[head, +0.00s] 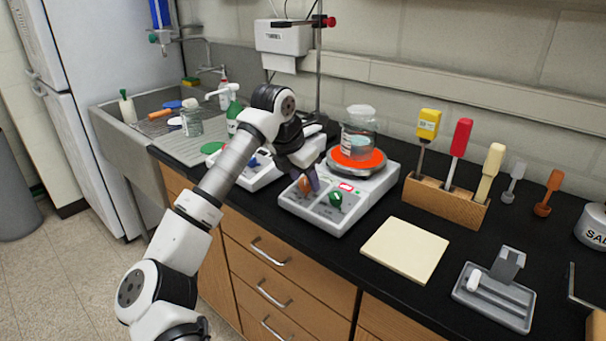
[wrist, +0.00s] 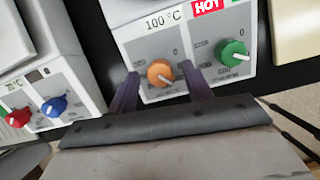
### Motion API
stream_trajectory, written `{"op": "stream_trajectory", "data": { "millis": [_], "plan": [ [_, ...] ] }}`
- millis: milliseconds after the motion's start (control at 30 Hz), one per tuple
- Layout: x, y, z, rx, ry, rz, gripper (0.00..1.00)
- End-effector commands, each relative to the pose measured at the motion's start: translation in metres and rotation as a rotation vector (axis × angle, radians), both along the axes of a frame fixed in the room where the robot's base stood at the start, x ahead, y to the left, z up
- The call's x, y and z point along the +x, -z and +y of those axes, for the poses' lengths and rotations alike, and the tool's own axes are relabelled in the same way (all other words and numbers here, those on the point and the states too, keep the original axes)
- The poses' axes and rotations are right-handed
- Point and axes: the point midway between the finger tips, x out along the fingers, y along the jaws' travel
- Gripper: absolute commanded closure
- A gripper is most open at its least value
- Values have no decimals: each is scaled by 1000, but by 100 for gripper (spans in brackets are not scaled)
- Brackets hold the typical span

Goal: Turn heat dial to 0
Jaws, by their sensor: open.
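The hot plate (head: 318,212) stands on the black counter, with a glowing orange-red top. Its front panel carries an orange dial (wrist: 160,73) on the left and a green dial (wrist: 233,53) on the right. The orange dial appears to be the heat dial, under a display reading 100 °C. Its pale pointer line points down and right, away from the 0 mark above right. My gripper (wrist: 161,78) is open, with one purple finger on each side of the orange dial. I cannot tell whether the fingers touch it. In the head view, my gripper (head: 309,180) partly covers this dial.
A glass beaker (head: 358,136) sits on the hot plate, and a red HOT label (wrist: 208,6) shows. A second device with red and blue dials (wrist: 53,105) stands close on the left. A cream pad (head: 404,250) and a wooden tool rack (head: 445,201) are right.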

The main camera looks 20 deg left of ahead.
Motion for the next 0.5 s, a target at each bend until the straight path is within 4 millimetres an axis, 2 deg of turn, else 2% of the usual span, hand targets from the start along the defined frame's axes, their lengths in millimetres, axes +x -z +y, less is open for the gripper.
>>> {"op": "stream_trajectory", "data": {
  "millis": [233, 500],
  "plan": [
    [0, 1, 0, 0, 0, 0, 50],
    [0, 1, 0, 0, 0, 0, 85]
  ]
}}
